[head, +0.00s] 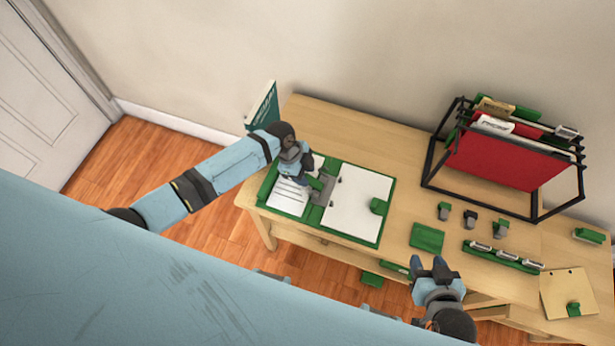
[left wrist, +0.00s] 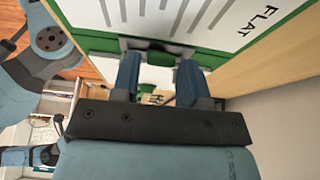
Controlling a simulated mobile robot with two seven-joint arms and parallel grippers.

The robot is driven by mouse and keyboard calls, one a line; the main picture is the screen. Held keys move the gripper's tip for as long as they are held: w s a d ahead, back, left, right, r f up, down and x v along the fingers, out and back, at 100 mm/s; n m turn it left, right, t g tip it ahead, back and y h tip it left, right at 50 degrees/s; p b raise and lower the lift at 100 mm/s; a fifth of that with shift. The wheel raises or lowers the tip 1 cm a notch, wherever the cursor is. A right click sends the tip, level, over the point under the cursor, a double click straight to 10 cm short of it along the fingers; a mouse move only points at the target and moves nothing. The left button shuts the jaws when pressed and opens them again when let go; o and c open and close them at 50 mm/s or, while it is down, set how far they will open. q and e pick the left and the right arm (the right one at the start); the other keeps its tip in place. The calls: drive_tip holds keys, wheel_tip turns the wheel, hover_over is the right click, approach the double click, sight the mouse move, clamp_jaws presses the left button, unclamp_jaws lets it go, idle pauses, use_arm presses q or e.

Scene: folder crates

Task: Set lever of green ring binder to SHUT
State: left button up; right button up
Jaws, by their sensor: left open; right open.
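The green ring binder (head: 378,229) lies open on the wooden table, with white sheets on both sides and a grey metal mechanism (head: 323,190) along its middle. My left gripper (head: 303,178) is open over the left half, close to the mechanism, and partly hides it. In the left wrist view its two blue fingers (left wrist: 158,65) are apart, with a dark metal part (left wrist: 155,45) just beyond the tips. I cannot tell the lever's position or whether the fingers touch it. My right gripper (head: 436,268) is open and empty at the table's front edge.
A black wire rack (head: 430,160) with a red folder (head: 505,160) stands at the back right. Several small clips, a green block (head: 427,237) and a green strip (head: 503,257) lie right of the binder. A teal-and-white board (head: 263,107) stands at the table's left end.

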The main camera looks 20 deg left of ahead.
sight(318, 182)
use_arm(q)
drive_tip(key=shift+x, duration=1.25)
